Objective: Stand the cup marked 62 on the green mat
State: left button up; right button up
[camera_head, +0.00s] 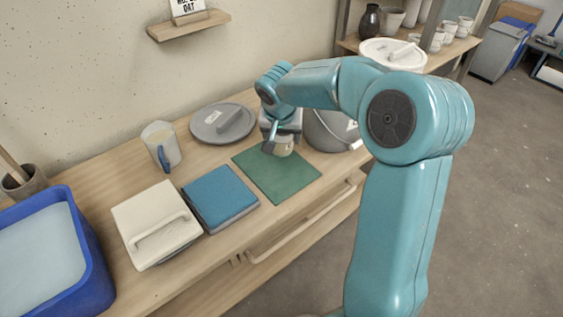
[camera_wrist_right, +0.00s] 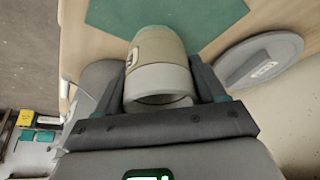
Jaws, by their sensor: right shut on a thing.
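My right gripper (camera_head: 282,142) is shut on a pale cup (camera_head: 284,150). The cup is at the back edge of the green mat (camera_head: 277,180). In the right wrist view the cup (camera_wrist_right: 160,68) sits between the two fingers, its open rim towards the camera. A dark mark shows on its left side, too oblique to read. The mat (camera_wrist_right: 200,18) lies beyond the cup's far end. I cannot tell whether the cup's base touches the mat. My left gripper is not in view.
A grey bucket (camera_head: 326,132) stands close right of my gripper. A grey lid (camera_head: 210,126) and a mug with a blue handle (camera_head: 160,143) are to the left.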

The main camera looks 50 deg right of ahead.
notch_tip(320, 180, down, 8)
jog(key=shift+w+f+b, duration=0.1)
jog(key=shift+f+b, duration=0.05)
jog(key=shift+b, duration=0.8)
jog(key=shift+f, duration=0.1)
jog(key=o, duration=0.8)
jog(key=shift+c, duration=0.2)
jog(key=o, duration=0.4)
